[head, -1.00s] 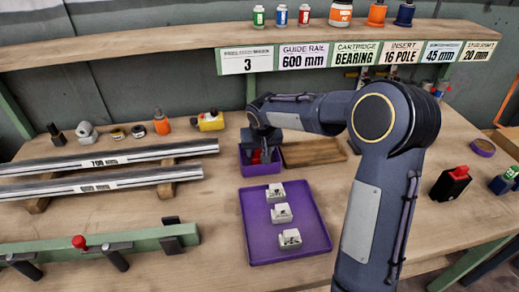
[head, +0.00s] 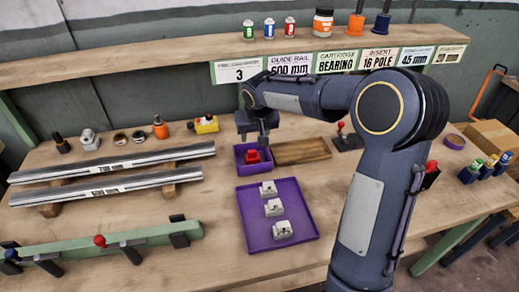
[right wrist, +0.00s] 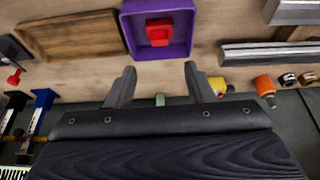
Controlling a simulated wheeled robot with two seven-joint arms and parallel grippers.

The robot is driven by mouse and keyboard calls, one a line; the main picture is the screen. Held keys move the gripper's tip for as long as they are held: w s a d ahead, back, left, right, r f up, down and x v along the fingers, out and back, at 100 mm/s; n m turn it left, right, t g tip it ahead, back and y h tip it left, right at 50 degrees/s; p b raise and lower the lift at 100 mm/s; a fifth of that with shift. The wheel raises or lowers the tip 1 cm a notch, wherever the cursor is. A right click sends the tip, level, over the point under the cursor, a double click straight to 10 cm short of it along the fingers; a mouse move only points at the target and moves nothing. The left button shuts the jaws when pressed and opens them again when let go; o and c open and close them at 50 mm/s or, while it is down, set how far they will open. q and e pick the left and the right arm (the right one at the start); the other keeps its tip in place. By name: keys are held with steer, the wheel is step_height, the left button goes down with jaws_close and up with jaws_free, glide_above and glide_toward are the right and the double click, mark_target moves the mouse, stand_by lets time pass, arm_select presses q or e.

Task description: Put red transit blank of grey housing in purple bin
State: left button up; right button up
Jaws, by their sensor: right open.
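The red transit blank (head: 252,156) lies inside the small purple bin (head: 246,168) in the middle of the bench. The blank (right wrist: 159,32) and the bin (right wrist: 181,52) also show in the right wrist view. My right gripper (head: 257,139) is above the bin, apart from the blank. Its two fingers (right wrist: 158,82) are spread with nothing between them. Several light grey housings, one of them the middle housing (head: 274,208), stand in a row on the purple tray (head: 254,238) in front of the bin. My left gripper is not in view.
A wooden tray (head: 302,152) is right beside the bin. Two metal rails (head: 110,165) lie on blocks to the left. A yellow-topped item (head: 206,125) and an orange bottle (head: 160,127) stand behind. A shelf (head: 190,62) with labels runs above. The bench right of the purple tray is partly hidden by my arm.

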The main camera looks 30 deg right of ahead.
steer(key=s+a+r+y, duration=0.1)
steer(key=s+r, duration=0.2)
steer(key=s, duration=0.5)
steer(key=s+r+y, duration=0.1)
steer(key=s+r, duration=0.1)
steer(key=s, duration=0.6)
steer(key=s+a+f+y, duration=0.1)
steer(key=s+a, duration=0.2)
steer(key=s, duration=0.5)
steer(key=s+a+f+n+t+y, duration=0.1)
steer(key=s+a+f+y, duration=0.1)
steer(key=s+a, duration=0.2)
steer(key=s, duration=0.3)
steer(key=shift+s, duration=0.4)
